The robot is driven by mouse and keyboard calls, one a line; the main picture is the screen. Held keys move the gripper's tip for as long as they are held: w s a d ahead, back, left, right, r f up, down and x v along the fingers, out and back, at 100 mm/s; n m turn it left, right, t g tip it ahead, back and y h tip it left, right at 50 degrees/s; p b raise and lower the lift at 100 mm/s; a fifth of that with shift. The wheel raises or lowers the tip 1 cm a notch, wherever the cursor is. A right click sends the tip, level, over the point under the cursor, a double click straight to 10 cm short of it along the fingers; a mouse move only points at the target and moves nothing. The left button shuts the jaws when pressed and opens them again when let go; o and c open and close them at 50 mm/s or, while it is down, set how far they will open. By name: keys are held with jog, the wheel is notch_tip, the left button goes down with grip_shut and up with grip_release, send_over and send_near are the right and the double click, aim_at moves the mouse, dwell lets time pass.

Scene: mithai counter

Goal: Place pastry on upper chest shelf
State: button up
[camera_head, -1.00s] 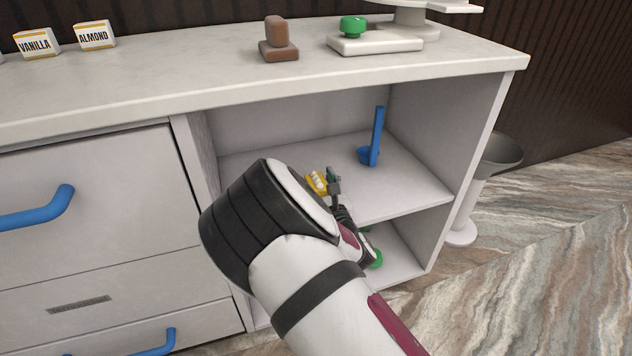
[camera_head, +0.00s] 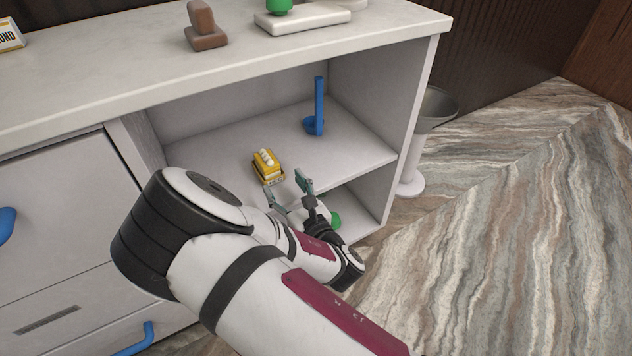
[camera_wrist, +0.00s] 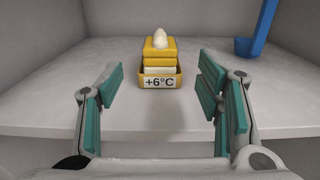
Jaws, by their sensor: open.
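The pastry (camera_head: 265,158) is a yellow layered block with a white topping. It sits upright in a small yellow tray (camera_wrist: 147,82) labelled "+6°C" on the upper shelf (camera_head: 215,150) of the open chest, near the front edge. The pastry also shows in the wrist view (camera_wrist: 160,46), centred beyond my fingers. My gripper (camera_head: 288,190) is open and empty just in front of the shelf edge, its teal-padded fingers spread apart. In the wrist view my gripper (camera_wrist: 165,92) has clear space between its fingers, with the pastry and tray apart from them.
A blue ladle (camera_head: 317,110) stands farther back on the upper shelf, to the right. A green item (camera_head: 335,219) shows partly on the lower shelf. The counter top holds a brown block (camera_head: 205,28) and a white scale (camera_head: 300,18). A white pedestal bin (camera_head: 425,130) stands right of the chest.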

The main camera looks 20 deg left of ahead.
jog(key=w+d+m+h, duration=0.1)
jog(key=w+m, duration=0.1)
jog(key=w+d+r+m+t+h, duration=0.1)
jog(key=w+d+m+h, duration=0.1)
jog(key=m, duration=0.1)
jog(key=w+d+r+m+h, duration=0.1)
jog(key=w+d+m, duration=0.1)
jog(key=shift+w+r+t, duration=0.15)
jog(key=shift+r+t, duration=0.05)
jog(key=shift+t, duration=0.2)
jog(key=d+r+m+g+h, duration=0.2)
jog(key=d+r+m+h, duration=0.25)
jog(key=d+m, duration=0.5)
jog(key=d+r+m+g+h, duration=0.3)
jog(key=d+r+m, duration=0.2)
jog(key=d+m, duration=0.45)
jog(key=s+d+r+m+g, duration=0.2)
jog(key=s+d+r+m, duration=0.2)
jog(key=s, duration=0.8)
jog(key=s+d+r+m+g+h, duration=0.1)
jog(key=s+d+r+m+g, duration=0.2)
jog(key=s+d+m, duration=0.5)
jog(key=s+d+r+m+g+h, duration=0.1)
jog(key=s+d+r+m+g, duration=0.2)
jog(key=s, duration=1.4)
jog(key=d+r+m, duration=0.3)
jog(key=d+m, duration=0.1)
jog(key=m, duration=0.1)
jog(key=shift+s, duration=0.2)
jog(key=shift+d+r, duration=0.1)
